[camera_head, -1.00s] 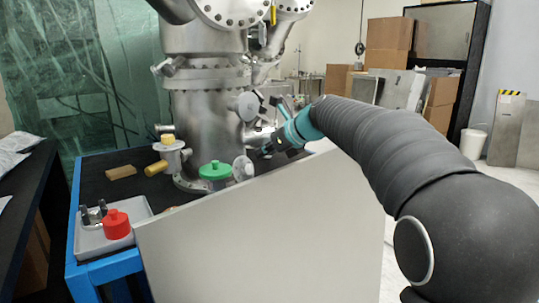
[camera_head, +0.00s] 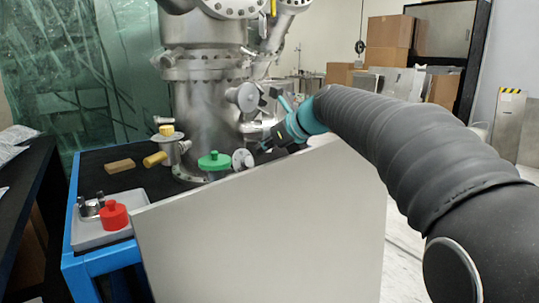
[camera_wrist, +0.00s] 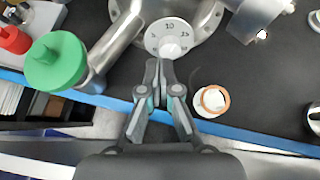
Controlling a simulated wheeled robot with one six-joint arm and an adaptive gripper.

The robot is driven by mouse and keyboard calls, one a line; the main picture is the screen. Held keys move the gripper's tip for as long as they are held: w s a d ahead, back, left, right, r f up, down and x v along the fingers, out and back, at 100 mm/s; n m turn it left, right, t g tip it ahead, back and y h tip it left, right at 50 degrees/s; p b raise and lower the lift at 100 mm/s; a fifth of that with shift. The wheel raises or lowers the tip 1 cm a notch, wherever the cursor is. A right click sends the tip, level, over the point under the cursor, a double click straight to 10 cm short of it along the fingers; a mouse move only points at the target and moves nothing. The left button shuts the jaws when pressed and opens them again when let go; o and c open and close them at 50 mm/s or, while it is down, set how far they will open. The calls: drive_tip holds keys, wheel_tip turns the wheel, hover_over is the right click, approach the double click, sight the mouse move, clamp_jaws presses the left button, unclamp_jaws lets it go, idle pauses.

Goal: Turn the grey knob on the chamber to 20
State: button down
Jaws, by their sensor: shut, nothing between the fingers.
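The grey knob (camera_wrist: 171,50) sits on a pale round dial (camera_wrist: 168,34) with printed numbers on the chamber's side. A 10 is near the dial's top in the wrist view; the other marks are too small to read surely. In the head view the dial (camera_head: 242,159) shows as a small disc right of the green cap. My gripper (camera_wrist: 161,66) is shut and empty, its fingertips just below the knob in the wrist view. I cannot tell whether they touch it. In the head view my gripper (camera_head: 264,147) is small beside the steel chamber (camera_head: 205,115).
A green cap (camera_wrist: 57,62) on a tube is left of the dial. A red-capped part (camera_head: 114,216) sits in a grey tray (camera_head: 90,238). A pale panel (camera_head: 265,225) hides the bench front. An orange-rimmed round part (camera_wrist: 212,100) lies right of my fingers.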

sight(238, 156)
drive_tip(key=w+a, duration=0.1)
drive_tip(key=w+a+f, duration=0.1)
drive_tip(key=w+a, duration=0.1)
drive_tip(key=shift+a+f+p, duration=0.15)
drive_tip(key=shift+a+p, duration=0.05)
drive_tip(key=shift+p, duration=0.2)
drive_tip(key=shift+p+x, duration=0.4)
drive_tip(key=shift+x, duration=0.45)
drive_tip(key=shift+w+d+p, duration=0.15)
drive_tip(key=shift+p, duration=0.2)
drive_tip(key=shift+w+d, duration=0.1)
drive_tip(key=shift+w, duration=0.05)
drive_tip(key=shift+w+d, duration=0.4)
drive_tip(key=shift+w, duration=0.05)
drive_tip(key=shift+w+d+f, duration=0.15)
drive_tip(key=shift+w+d, duration=0.1)
idle(0.7)
drive_tip(key=shift+w, duration=0.1)
